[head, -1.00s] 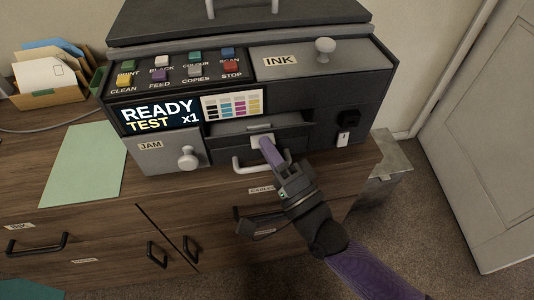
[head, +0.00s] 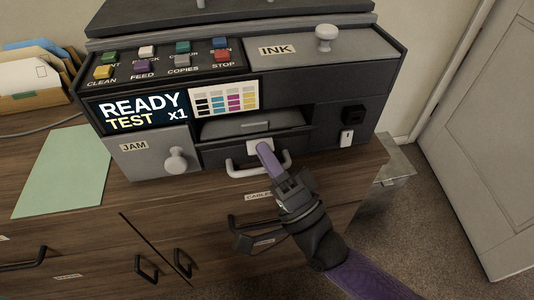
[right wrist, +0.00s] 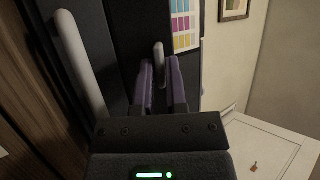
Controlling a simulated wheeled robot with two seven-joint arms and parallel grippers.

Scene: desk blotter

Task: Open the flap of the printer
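The dark grey printer (head: 330,95) stands on the wooden cabinet. In the head view its front has a dark recessed panel (head: 225,128) below the screen, with a pale tab (head: 259,146) at its lower edge. Whether this panel is tilted out is hard to tell. My right gripper (head: 264,149) reaches up to the tab from below. In the right wrist view its two purple fingers (right wrist: 162,80) stand apart on either side of a slim grey piece (right wrist: 158,50), with a small gap showing. The fingertips' contact is unclear. My left gripper is out of view.
A pale U-shaped handle (head: 258,168) sits just below the tab. A grey JAM door (head: 140,160) with a knob is left of it, and an INK cover (head: 290,58) is on top. Green paper (head: 65,170) lies at left. The door (head: 490,130) stands at right.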

